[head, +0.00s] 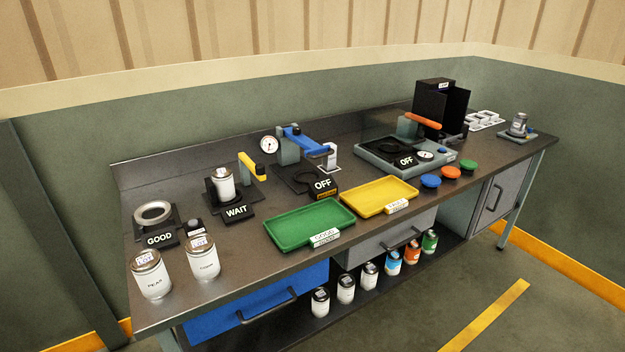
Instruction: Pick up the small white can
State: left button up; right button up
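A small white can (223,186) with a metal lid stands upright in the black holder with the sign WAIT (237,211), under a yellow lever. More small white cans (320,303), (346,289), (369,276) stand upright on the lower shelf. Two larger white cans (151,276), (202,259) with metal lids stand at the bench's front left; one reads PEAR. I cannot tell from the picture which white can the task means. Neither of my grippers is in view.
A green tray (277,238) and a yellow tray (353,205) lie empty on the bench (226,288). A ring fixture (152,213) stands behind the front-left cans. Blue-lever and orange-lever devices stand farther back. Coloured cans (411,254) stand beside the shelf's white ones.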

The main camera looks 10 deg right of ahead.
aim_at(223, 178)
jog(key=i+j+z, duration=0.2)
jog(key=j+z, duration=0.15)
jog(key=j, duration=0.15)
jog(key=i+j+z, duration=0.1)
jog(key=j+z, duration=0.3)
jog(key=j, duration=0.15)
jog(key=j+z, duration=0.35)
jog(key=j, duration=0.2)
